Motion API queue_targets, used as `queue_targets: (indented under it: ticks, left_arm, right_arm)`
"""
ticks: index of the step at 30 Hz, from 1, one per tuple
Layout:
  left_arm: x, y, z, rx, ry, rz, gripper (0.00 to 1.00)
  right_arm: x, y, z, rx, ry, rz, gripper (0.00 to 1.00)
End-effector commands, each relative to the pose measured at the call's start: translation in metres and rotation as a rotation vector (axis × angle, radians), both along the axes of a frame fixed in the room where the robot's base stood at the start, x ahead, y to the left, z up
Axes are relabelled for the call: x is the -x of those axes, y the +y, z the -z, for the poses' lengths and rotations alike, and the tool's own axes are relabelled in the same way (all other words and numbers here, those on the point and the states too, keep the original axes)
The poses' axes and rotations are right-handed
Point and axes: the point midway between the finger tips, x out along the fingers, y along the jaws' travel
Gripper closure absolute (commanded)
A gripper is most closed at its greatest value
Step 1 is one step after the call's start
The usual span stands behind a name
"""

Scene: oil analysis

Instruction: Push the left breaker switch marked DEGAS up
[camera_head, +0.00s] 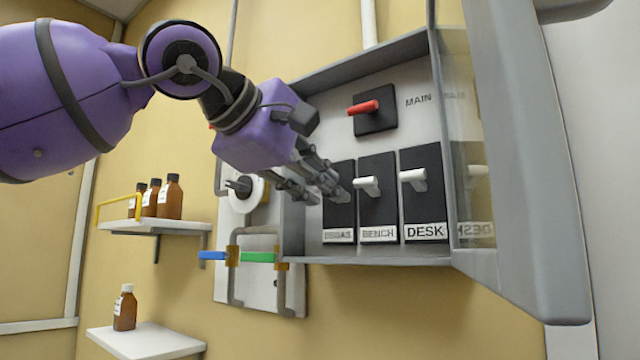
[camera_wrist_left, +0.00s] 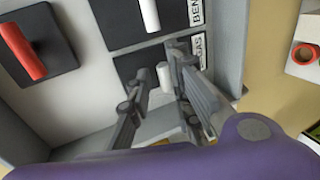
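The DEGAS breaker switch (camera_head: 339,217) is the leftmost of three black switches in the bottom row of an open grey panel box (camera_head: 330,255). Its label is partly legible, and its lever is hidden by my fingers in the head view. In the left wrist view its white lever (camera_wrist_left: 165,77) shows between my fingers. My left gripper (camera_head: 328,188) is in front of this switch, its fingers apart on either side of the lever. I cannot tell whether they touch it. My right gripper is not in view.
BENCH (camera_head: 378,205) and DESK (camera_head: 423,200) switches stand close to the right. A red-handled MAIN switch (camera_head: 375,110) is above. The box's clear door (camera_head: 520,150) stands open at the right. Pipes with blue (camera_head: 212,255) and green (camera_head: 258,257) handles are lower left, beyond them shelved bottles (camera_head: 170,197).

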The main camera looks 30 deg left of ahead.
Motion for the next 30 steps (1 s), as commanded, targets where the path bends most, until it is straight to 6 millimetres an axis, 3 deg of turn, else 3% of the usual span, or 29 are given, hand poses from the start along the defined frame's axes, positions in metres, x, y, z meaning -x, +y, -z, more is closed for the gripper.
queue_targets:
  ticks: [13,24,30]
  left_arm:
    - [0.008,0.001,-0.001,0.000,0.004,0.000,0.75]
    - [0.078,0.006,-0.027,0.000,-0.001,0.001,0.75]
    - [0.104,0.008,-0.037,-0.001,0.001,0.000,0.75]
  right_arm:
    - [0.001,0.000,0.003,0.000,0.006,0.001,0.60]
    - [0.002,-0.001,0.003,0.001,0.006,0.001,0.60]
    - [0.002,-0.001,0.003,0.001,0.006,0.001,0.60]
